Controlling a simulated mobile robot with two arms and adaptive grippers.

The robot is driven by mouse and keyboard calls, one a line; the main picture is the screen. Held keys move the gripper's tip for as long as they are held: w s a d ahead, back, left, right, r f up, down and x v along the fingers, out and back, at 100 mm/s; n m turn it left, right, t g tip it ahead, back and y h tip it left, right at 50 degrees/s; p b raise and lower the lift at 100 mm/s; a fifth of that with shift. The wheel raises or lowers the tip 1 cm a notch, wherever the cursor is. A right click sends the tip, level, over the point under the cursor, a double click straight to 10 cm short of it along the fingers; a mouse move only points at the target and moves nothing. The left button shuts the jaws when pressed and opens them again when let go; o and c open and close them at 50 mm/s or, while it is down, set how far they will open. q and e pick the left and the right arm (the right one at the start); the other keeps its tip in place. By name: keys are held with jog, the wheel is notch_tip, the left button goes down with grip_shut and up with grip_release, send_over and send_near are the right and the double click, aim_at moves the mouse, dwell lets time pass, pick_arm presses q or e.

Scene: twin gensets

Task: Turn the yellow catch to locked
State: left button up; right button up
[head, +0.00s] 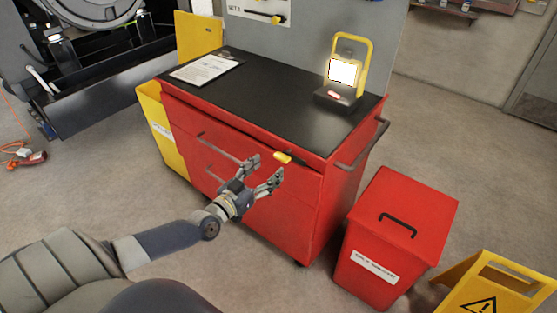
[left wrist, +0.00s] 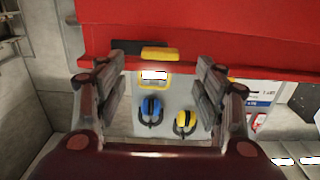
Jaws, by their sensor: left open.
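The yellow catch (head: 283,157) is a small bar on the top front edge of the red tool cart (head: 265,212), lying roughly along that edge. It also shows in the left wrist view (left wrist: 160,54), ahead of and roughly midway between my fingers. My left gripper (head: 264,173) is open in front of the cart, just short of the catch and a little below it in the head view. Its two fingers flank empty space in the left wrist view (left wrist: 160,80). I see no contact with the catch. My right gripper is out of view.
A lit work lamp (head: 343,73) and a paper sheet (head: 204,69) lie on the cart's black top. A dark side handle (head: 364,146) sticks out right. A red lidded bin (head: 396,235) and yellow warning sign (head: 490,287) stand right. Floor in front is clear.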

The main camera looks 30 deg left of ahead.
aim_at(279, 159)
pick_arm(q)
jog(key=shift+w+d+b, duration=0.15)
jog(key=shift+w+b, duration=0.05)
jog(key=shift+w, duration=1.35)
jog(key=shift+w+d+b, duration=0.1)
jog(key=shift+w+b, duration=0.05)
jog(key=shift+w, duration=1.35)
grip_shut()
